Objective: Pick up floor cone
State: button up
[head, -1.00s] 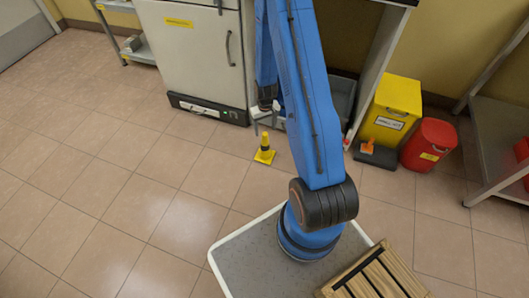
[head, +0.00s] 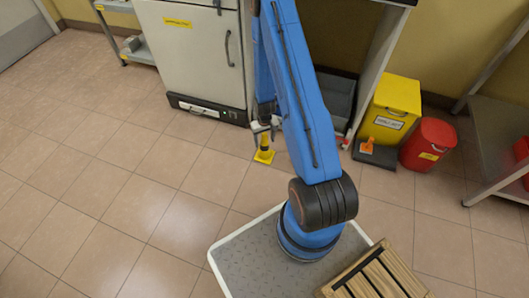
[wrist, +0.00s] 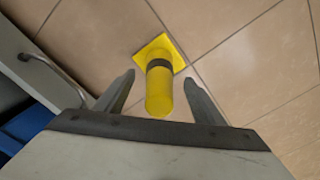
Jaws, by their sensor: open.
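The floor cone (head: 264,156) is yellow with a dark band and a square base. It stands on the tiled floor in front of the grey cabinet. In the wrist view the cone (wrist: 160,92) lies between my two open fingers, its top toward the palm and its base beyond the fingertips. My gripper (wrist: 156,80) is open, with a gap visible on both sides of the cone. In the head view my gripper (head: 264,130) is just at the cone's top and partly hides it.
A grey-white cabinet (head: 195,50) stands behind the cone. To the right are a yellow bin (head: 390,108), a red bin (head: 428,145) and an orange-handled dustpan (head: 370,150). A wooden crate (head: 375,275) rests on my base. The floor to the left is clear.

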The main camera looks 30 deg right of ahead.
notch_tip(320, 180, down, 4)
jog(key=shift+w+f, duration=0.1)
jog(key=c, duration=1.5)
grip_shut()
